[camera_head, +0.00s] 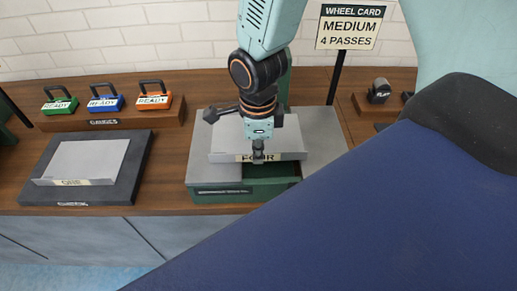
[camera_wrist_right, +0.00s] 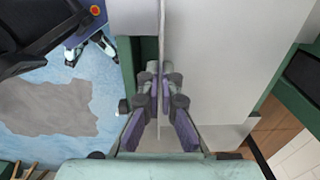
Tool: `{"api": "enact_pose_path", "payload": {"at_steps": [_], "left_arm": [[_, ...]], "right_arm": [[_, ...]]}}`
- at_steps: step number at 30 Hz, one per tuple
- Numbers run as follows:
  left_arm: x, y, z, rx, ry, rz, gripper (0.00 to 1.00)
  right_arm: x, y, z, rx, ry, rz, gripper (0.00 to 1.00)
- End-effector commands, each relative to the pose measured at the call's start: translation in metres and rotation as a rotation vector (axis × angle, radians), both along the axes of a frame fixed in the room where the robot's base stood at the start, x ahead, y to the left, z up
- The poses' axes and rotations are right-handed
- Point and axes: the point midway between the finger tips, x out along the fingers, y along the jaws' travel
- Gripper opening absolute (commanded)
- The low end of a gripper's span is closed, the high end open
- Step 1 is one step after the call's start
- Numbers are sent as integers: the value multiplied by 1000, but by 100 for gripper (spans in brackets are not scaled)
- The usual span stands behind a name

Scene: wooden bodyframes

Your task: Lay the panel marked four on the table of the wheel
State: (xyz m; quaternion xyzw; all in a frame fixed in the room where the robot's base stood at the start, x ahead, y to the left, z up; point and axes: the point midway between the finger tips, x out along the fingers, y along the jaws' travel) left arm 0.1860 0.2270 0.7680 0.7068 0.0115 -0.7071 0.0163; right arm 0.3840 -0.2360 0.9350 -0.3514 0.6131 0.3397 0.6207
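The panel marked FOUR (camera_head: 285,156) is a pale grey sheet with a raised front lip bearing its label. It is over the grey table of the wheel (camera_head: 215,171), above a green base (camera_head: 270,189); I cannot tell whether it touches the table. My right gripper (camera_head: 258,155) reaches down from above to the lip's middle and partly covers the label. In the right wrist view its fingers (camera_wrist_right: 162,105) close on both sides of the thin upright lip, and the panel's flat face (camera_wrist_right: 225,60) spreads right. My left gripper is not in view.
Several READY-marked gauges (camera_head: 105,103) stand on a wooden block behind. A wheel card (camera_head: 349,27) stands behind right. A large blue shape hides the lower right.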

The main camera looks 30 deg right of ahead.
Motion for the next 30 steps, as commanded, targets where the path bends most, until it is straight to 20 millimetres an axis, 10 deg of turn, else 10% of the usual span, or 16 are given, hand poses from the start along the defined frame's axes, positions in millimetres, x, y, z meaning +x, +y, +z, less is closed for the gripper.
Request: {"api": "enact_pose_path", "payload": {"at_steps": [6, 30], "left_arm": [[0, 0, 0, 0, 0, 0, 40], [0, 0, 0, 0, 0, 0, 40]], "right_arm": [[0, 0, 0, 0, -1, 0, 0], [0, 0, 0, 0, 1, -1, 51]]}}
